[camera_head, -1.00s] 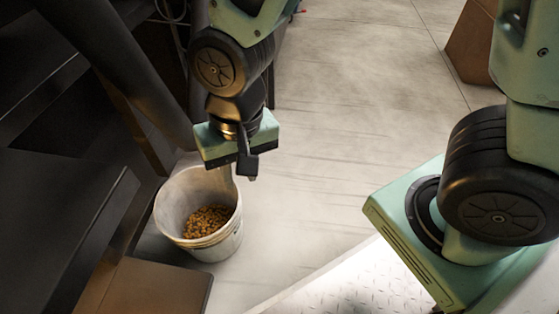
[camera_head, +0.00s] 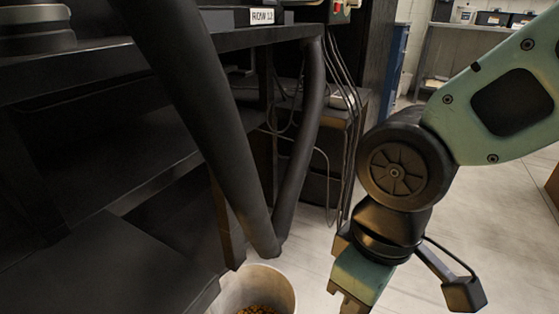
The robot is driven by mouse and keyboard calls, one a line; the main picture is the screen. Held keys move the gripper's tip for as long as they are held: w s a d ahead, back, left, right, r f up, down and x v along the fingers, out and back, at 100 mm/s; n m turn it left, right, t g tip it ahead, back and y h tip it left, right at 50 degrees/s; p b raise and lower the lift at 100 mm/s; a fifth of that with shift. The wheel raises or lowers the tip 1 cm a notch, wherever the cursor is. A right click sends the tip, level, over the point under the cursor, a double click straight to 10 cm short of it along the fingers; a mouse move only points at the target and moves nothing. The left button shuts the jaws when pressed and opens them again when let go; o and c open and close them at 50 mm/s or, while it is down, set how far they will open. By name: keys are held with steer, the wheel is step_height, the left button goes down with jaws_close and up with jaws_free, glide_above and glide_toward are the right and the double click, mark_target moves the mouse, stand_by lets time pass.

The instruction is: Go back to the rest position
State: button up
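My gripper (camera_head: 350,303) hangs at the bottom edge of the head view, to the right of a white bucket (camera_head: 272,284) and apart from it in the picture. Only the upper part of the gripper shows. Its fingertips are cut off by the frame edge, so I cannot tell whether it is open or shut. The bucket stands on the floor, holding brown seed-like grains (camera_head: 258,309). Its lower part is out of frame.
A dark metal frame (camera_head: 110,150) with thick black tubes (camera_head: 302,150) fills the left. Cables (camera_head: 345,130) hang behind my arm. A blue cabinet (camera_head: 398,50) and a shelf (camera_head: 480,28) stand at the back. The pale floor (camera_head: 500,215) on the right is clear.

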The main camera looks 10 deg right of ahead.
step_height(320, 180, up, 44)
steer(key=p, duration=4.2)
steer(key=shift+f, duration=0.1)
steer(key=shift+a, duration=0.15)
